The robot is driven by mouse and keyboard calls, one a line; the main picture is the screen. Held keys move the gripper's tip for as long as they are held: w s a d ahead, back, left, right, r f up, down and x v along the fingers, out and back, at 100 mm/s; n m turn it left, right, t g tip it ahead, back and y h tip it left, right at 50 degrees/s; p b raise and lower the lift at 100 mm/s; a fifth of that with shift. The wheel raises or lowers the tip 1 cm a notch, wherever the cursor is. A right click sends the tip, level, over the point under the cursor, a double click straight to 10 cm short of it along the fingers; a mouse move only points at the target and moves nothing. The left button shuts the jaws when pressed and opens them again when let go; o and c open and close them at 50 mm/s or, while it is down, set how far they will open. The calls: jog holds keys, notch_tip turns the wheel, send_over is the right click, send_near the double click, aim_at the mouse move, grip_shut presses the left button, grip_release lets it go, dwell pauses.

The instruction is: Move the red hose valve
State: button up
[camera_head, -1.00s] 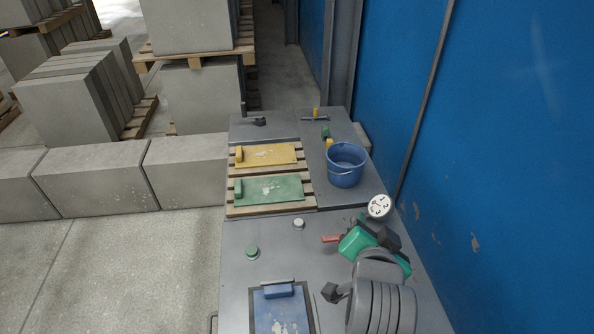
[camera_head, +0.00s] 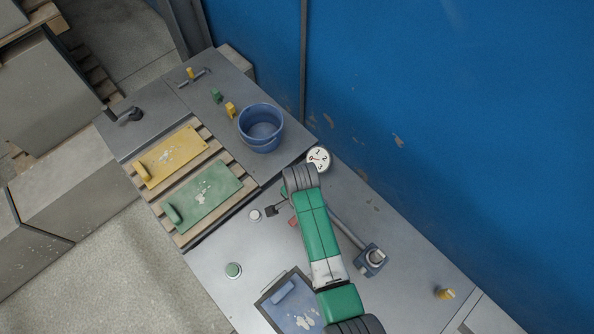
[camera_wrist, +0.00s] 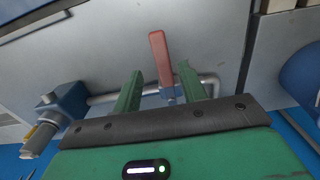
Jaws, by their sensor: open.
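The red valve handle (camera_wrist: 160,58) shows in the wrist view, standing up from a small blue-grey fitting (camera_wrist: 172,93) on a grey pipe. It appears between my gripper's two green fingers (camera_wrist: 158,74), with gaps on both sides. My gripper is open and holds nothing. I cannot tell whether the handle is level with the fingertips or beyond them. In the head view only a small red piece of the handle (camera_head: 293,222) shows beside my arm. My arm hides the rest of the valve, and my gripper is mostly hidden there too.
The grey pipe (camera_head: 346,233) runs to a blue block (camera_head: 370,258). A round dial (camera_head: 318,158) and a blue bucket (camera_head: 261,128) stand near the blue wall. Yellow (camera_head: 170,157) and green (camera_head: 203,198) panels lie on slats at the left. A blue panel (camera_head: 297,308) lies in front.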

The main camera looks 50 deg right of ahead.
jog(key=shift+w+f, duration=0.1)
jog(key=shift+f, duration=1.8)
grip_shut()
jog(key=shift+r, duration=0.1)
